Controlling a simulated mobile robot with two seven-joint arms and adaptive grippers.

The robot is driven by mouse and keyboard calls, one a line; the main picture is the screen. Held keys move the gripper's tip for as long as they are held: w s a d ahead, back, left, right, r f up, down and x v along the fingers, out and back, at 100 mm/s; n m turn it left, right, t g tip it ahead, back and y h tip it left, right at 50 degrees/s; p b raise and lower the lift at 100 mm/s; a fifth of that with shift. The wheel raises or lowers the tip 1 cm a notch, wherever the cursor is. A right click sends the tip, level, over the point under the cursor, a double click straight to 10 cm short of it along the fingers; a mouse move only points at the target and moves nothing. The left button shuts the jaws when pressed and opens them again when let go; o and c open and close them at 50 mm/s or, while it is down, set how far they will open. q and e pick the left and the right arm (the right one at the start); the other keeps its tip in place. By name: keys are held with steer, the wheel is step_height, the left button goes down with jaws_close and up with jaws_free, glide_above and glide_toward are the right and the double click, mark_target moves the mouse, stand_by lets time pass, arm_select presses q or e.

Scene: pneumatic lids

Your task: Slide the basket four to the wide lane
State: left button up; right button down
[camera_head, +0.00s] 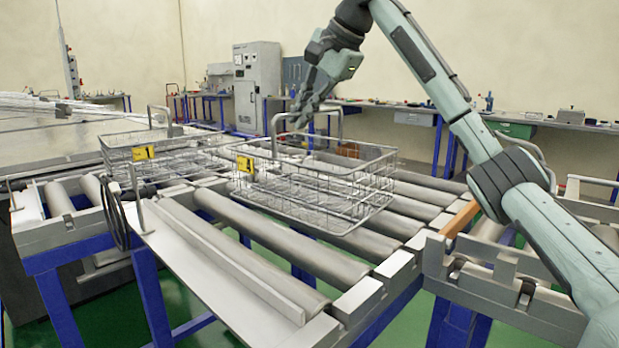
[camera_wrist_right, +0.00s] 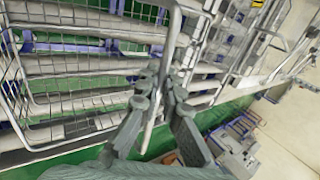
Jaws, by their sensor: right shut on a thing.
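Basket four (camera_head: 345,195) is a wire basket with a yellow tag reading 4 (camera_head: 245,163). It rests on the long grey rollers (camera_head: 280,240) in the middle of the head view. My right gripper (camera_head: 300,118) is at the raised handle on the basket's far side, pointing down. In the right wrist view the gripper (camera_wrist_right: 160,98) is shut on the handle bar (camera_wrist_right: 172,50), with the basket mesh (camera_wrist_right: 40,80) to the left. No lane is labelled, so I cannot tell for sure which is the wide one. My left gripper is not in view.
A second wire basket (camera_head: 170,165) with a yellow tag, apparently 1, stands left of basket four, close to it. A metal guide rail (camera_head: 215,260) runs along the near left rollers. An orange strip (camera_head: 459,219) lies at the right. Bare rollers show at the front.

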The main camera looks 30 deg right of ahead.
steer(key=shift+s+a+r, duration=0.1)
steer(key=shift+s+a, duration=0.3)
steer(key=shift+a, duration=0.8)
steer(key=shift+s+a+f, duration=0.1)
steer(key=shift+s+a, duration=0.35)
steer(key=shift+a, duration=0.8)
steer(key=shift+s+a+r, duration=0.1)
steer(key=shift+s+a, duration=0.3)
steer(key=shift+a, duration=0.8)
steer(key=s+a, duration=0.2)
steer(key=a, duration=0.4)
steer(key=shift+s+a, duration=0.25)
steer(key=shift+s, duration=0.1)
steer(key=c, duration=1.6)
jaws_free()
steer(key=shift+w+a+r, duration=0.1)
steer(key=shift+r, duration=1.9)
steer(key=shift+w+a+r, duration=0.1)
steer(key=shift+r, duration=1.85)
